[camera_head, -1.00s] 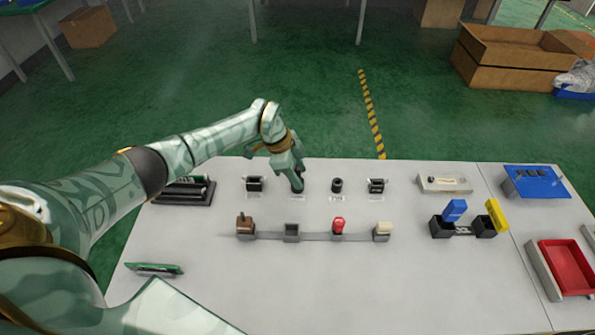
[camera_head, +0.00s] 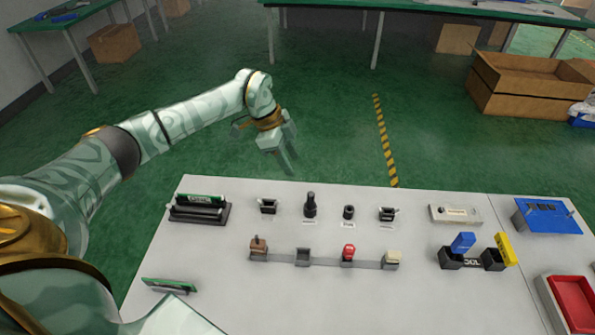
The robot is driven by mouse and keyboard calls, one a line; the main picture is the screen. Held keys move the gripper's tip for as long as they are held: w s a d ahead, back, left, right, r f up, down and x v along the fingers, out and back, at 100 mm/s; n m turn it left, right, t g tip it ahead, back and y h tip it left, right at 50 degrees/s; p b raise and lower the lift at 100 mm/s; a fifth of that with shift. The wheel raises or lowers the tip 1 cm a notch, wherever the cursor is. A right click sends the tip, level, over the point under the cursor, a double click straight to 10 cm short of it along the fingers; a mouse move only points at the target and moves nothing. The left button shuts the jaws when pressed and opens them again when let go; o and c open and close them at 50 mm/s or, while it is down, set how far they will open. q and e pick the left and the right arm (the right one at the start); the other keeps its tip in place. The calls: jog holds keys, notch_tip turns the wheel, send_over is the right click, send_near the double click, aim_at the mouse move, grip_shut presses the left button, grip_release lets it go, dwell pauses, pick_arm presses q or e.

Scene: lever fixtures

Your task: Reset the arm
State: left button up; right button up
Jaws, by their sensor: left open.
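My left arm reaches in from the left. Its left gripper (camera_head: 282,165) is open and empty, raised above and behind the far edge of the grey table (camera_head: 330,295). A black upright knob (camera_head: 310,205) stands on the table just in front of it, apart from the fingers. Beside the knob, in the same row, are a small black switch (camera_head: 268,206), a short black cylinder (camera_head: 348,212) and another black switch (camera_head: 387,214). My right gripper is not in view.
A grey rail holds a brown block (camera_head: 258,246), a red knob (camera_head: 348,252) and a cream block (camera_head: 392,258). Blue (camera_head: 463,242) and yellow (camera_head: 506,249) levers stand at the right, near a red tray (camera_head: 575,305). A black rack (camera_head: 199,212) is at the left. The table's front middle is clear.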

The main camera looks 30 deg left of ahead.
pick_arm(q)
jog(key=shift+s+a+r, duration=0.1)
jog(key=shift+a+r, duration=0.1)
jog(key=shift+r, duration=0.3)
